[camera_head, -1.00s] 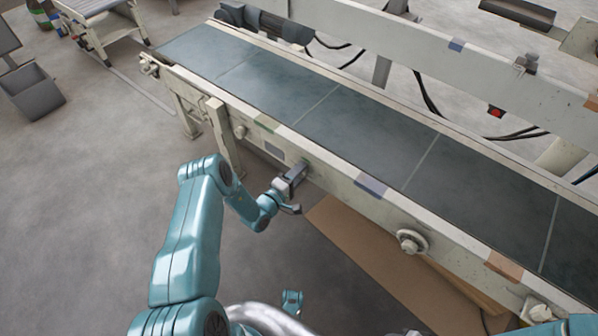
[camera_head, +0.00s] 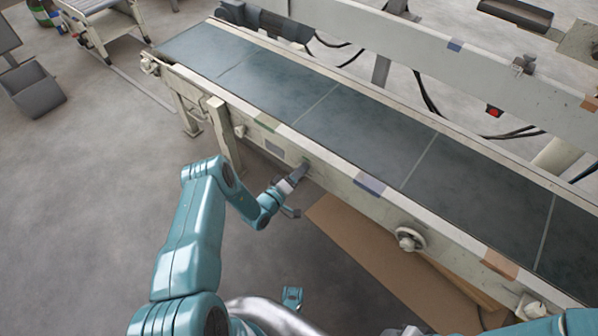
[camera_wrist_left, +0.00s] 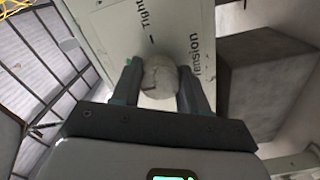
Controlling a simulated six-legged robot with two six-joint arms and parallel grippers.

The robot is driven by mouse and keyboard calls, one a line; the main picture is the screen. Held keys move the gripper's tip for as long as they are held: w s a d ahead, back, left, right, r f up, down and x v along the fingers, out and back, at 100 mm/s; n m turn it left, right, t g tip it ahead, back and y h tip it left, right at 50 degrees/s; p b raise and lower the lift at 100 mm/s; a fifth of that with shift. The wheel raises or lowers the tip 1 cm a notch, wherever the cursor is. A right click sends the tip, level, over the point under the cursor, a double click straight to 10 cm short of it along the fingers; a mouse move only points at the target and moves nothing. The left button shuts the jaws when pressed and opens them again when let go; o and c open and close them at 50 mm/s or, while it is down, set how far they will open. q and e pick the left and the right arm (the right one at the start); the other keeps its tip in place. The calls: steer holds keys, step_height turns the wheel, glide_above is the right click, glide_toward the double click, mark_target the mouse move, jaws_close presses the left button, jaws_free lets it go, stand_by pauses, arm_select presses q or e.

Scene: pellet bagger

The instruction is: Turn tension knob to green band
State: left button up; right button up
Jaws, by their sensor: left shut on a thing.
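In the left wrist view, the pale round tension knob (camera_wrist_left: 160,78) sits between the two dark fingers of my left gripper (camera_wrist_left: 158,88), which is shut on it. A dark mark shows on the knob's face. The white plate (camera_wrist_left: 112,32) behind it carries the words "Tight" and "Tension". A small green patch shows by the left finger; I cannot tell whether it is the green band. In the head view, my left gripper (camera_head: 297,181) is at the conveyor's near side rail and hides the knob.
The conveyor (camera_head: 330,120) runs diagonally across the view. A handwheel (camera_head: 409,239) sticks out of its near rail, to the right of my left gripper. A brown board (camera_head: 375,255) lies below the rail.

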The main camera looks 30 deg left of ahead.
arm_select(q)
steer(key=shift+f, duration=0.1)
steer(key=o, duration=1.1)
steer(key=shift+c, duration=0.2)
steer(key=s+a+p, duration=0.1)
steer(key=s+p, duration=0.3)
steer(key=s, duration=1.2)
steer(key=shift+s, duration=0.15)
steer(key=shift+a, duration=0.1)
